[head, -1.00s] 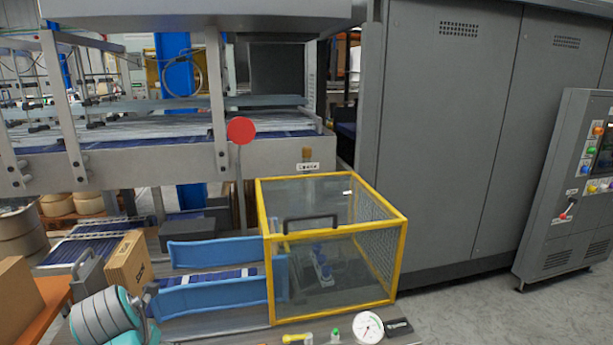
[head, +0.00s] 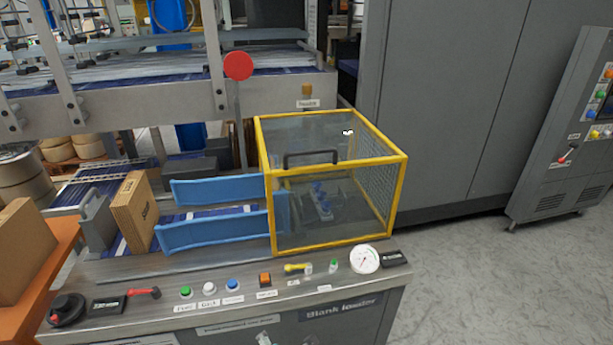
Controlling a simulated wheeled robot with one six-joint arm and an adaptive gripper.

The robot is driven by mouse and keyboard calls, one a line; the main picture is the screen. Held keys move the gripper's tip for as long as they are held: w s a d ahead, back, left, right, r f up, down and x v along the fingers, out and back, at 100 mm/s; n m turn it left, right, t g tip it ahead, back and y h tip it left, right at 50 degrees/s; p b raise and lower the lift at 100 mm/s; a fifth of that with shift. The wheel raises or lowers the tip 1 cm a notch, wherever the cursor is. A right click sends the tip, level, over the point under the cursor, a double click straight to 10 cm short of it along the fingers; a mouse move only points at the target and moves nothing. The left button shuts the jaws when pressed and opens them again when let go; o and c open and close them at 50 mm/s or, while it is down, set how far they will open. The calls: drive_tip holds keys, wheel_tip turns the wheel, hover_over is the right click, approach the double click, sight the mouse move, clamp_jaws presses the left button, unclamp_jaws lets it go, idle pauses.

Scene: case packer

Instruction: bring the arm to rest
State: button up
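My gripper is not clearly seen in the head view, and no arm link shows over the machine. A small pale and teal shape (head: 264,339) is cut off by the bottom edge, in front of the blank loader panel (head: 343,306); I cannot tell what it is.
A yellow-framed clear guard box (head: 335,247) with a black handle stands shut on the loader. Blue side guides (head: 215,230) and a brown carton (head: 134,211) are to its left. Buttons, levers and a gauge (head: 364,259) line the front ledge. Grey floor (head: 460,290) is clear at right.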

drive_tip(key=s+d+f+m+t, duration=0.3)
drive_tip(key=s+d+m, duration=0.9)
drive_tip(key=s+d, duration=0.7)
drive_tip(key=s+d+r+m+t+h, duration=0.1)
drive_tip(key=s+d+r+m, duration=0.3)
drive_tip(key=s+r, duration=0.5)
drive_tip(key=s+d+r+m+t+h, duration=0.1)
drive_tip(key=s+d+r+m+t, duration=0.2)
drive_tip(key=s+r+m, duration=0.6)
drive_tip(key=shift+s+d+m, duration=0.3)
drive_tip(key=shift+s+d, duration=0.25)
drive_tip(key=shift+s, duration=0.65)
drive_tip(key=shift+r, duration=0.1)
